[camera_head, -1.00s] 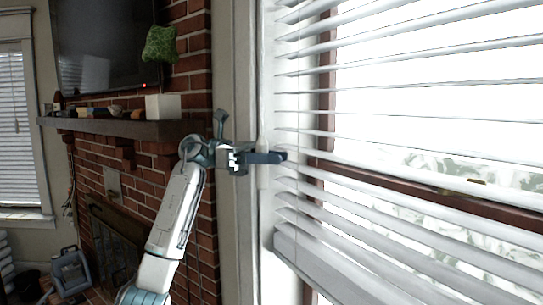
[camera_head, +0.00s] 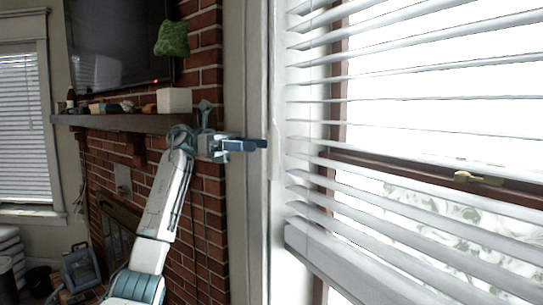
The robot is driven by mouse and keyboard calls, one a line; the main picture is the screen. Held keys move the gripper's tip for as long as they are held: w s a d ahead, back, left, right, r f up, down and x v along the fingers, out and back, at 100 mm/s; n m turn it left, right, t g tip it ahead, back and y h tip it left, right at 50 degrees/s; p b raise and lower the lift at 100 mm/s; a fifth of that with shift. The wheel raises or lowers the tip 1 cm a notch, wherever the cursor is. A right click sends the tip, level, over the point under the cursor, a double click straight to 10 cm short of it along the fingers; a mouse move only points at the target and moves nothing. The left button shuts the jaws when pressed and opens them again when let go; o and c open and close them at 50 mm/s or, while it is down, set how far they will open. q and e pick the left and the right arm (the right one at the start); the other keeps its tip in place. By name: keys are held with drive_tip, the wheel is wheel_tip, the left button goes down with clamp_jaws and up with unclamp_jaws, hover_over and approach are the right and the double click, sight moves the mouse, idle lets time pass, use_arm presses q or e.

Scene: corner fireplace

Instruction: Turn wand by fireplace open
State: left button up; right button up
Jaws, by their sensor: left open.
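The wand (camera_head: 274,150) is a thin white rod hanging upright at the left edge of the white window blinds (camera_head: 420,98). It is pale against the white frame, so its outline is faint. The slats are tilted open, with bright daylight and some foliage showing between them. My left gripper (camera_head: 262,144) has dark blue fingers pointing right. It is open, with its tips just left of the wand and no visible hold on it. The gap between the fingers is hard to see from this side. My right gripper is not in view.
A brick fireplace with a dark mantel (camera_head: 130,122) stands behind my left arm. A white box (camera_head: 174,100) and small items sit on the mantel, under a dark television (camera_head: 120,45). A grey-blue container (camera_head: 80,268) stands on the floor at the lower left.

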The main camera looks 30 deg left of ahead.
use_arm(q)
drive_tip(key=shift+s+a+b, duration=0.15)
drive_tip(key=shift+a, duration=0.65)
drive_tip(key=shift+s+a+b, duration=0.15)
drive_tip(key=shift+a, duration=0.65)
